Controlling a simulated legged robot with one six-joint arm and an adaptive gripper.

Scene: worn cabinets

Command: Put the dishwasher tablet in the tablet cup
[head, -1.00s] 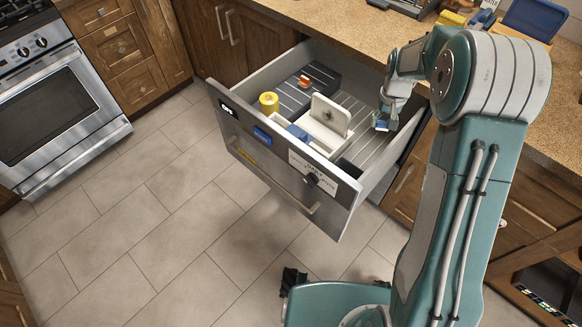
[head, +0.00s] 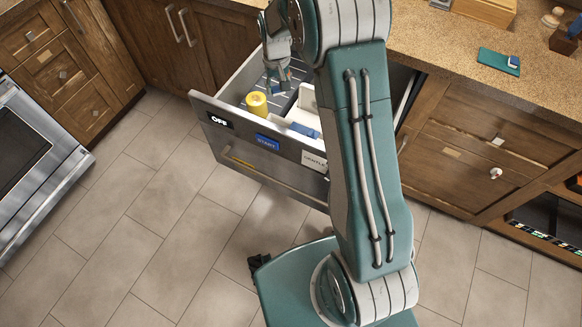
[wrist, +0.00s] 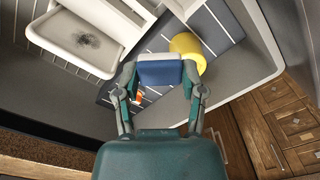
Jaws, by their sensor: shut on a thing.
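My gripper (wrist: 160,82) is shut on a blue block with a pale edge, which looks like the dishwasher tablet (wrist: 160,72). In the head view my gripper (head: 278,82) hangs over the left part of the open drawer, behind the yellow cylinder (head: 257,104). The white dispenser, which looks like the tablet cup (head: 302,113), is in the drawer to the right, partly hidden by my arm. In the wrist view its white flap with a dark smudge (wrist: 85,42) is at upper left, apart from the tablet. The cup's inside is mostly hidden.
The drawer front (head: 262,148) carries a blue START button and labels. The yellow cylinder (wrist: 187,50) shows just beyond the held block. An orange piece (wrist: 138,97) lies below it. A teal pad (head: 499,62) with a small blue-and-white piece lies on the counter.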

